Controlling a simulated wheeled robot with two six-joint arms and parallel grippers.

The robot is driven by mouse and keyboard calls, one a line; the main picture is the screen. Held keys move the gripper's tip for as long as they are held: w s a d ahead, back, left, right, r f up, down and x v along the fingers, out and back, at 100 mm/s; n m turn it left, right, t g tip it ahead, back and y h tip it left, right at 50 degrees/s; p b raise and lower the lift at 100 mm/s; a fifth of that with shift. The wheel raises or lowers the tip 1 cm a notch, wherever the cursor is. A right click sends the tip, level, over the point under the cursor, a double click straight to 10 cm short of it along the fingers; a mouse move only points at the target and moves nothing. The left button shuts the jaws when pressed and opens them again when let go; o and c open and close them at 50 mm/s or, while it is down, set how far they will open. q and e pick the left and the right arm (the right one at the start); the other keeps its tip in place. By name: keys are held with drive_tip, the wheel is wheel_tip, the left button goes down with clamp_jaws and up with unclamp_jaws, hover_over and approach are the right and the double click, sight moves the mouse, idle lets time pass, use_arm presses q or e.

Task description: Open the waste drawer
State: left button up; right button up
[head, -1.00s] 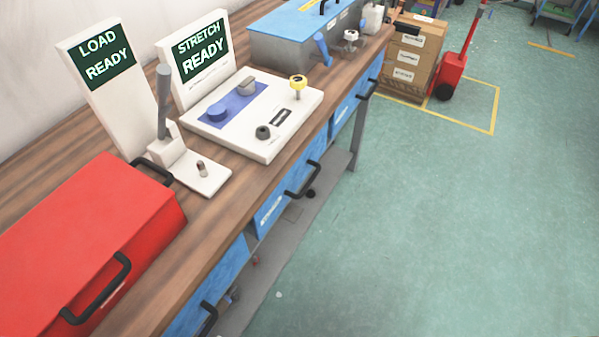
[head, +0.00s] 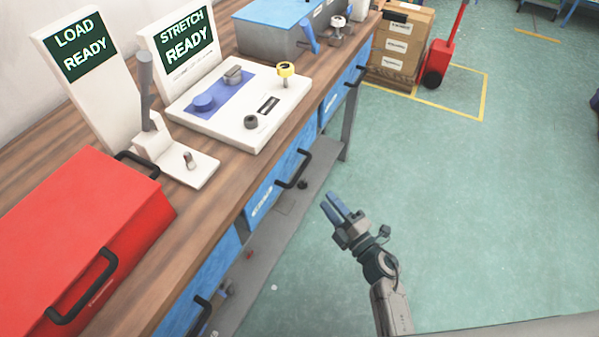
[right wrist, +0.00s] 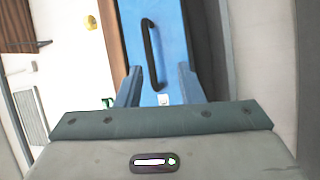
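Blue drawers with black handles sit under the wooden bench top: a near one (head: 208,285), a middle one (head: 275,188) and a far one (head: 340,95). All look shut. Their labels are too small to read, so I cannot tell which is the waste drawer. My right gripper (head: 331,207) is over the floor, to the right of the middle drawer's handle (head: 294,170) and apart from it. In the right wrist view its fingers (right wrist: 158,85) are spread and empty, with a blue drawer front (right wrist: 175,45) and black handle (right wrist: 151,55) ahead. My left gripper is out of view.
A red case (head: 85,235) lies on the near bench top (head: 225,190). White load and stretch stations (head: 225,120) stand behind it. A grey lower shelf (head: 290,215) runs under the drawers. Boxes (head: 400,45) and a red trolley (head: 440,60) stand far back. The green floor at right is clear.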

sight(300, 170)
drive_tip(key=w+a+r, duration=0.1)
drive_tip(key=w+a, duration=0.1)
drive_tip(key=w+a+r+n+p, duration=0.1)
drive_tip(key=w+a, duration=0.2)
drive_tip(key=w+a+r+n+y, duration=0.1)
drive_tip(key=w+a+r, duration=0.1)
drive_tip(key=w, duration=0.1)
drive_tip(key=shift+a+g, duration=0.3)
drive_tip(key=shift+a, duration=0.05)
use_arm(q)
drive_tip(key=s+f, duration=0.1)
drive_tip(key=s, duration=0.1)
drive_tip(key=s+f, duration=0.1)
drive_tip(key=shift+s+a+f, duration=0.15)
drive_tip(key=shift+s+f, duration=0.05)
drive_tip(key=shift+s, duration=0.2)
drive_tip(key=shift+p, duration=0.3)
use_arm(e)
clamp_jaws()
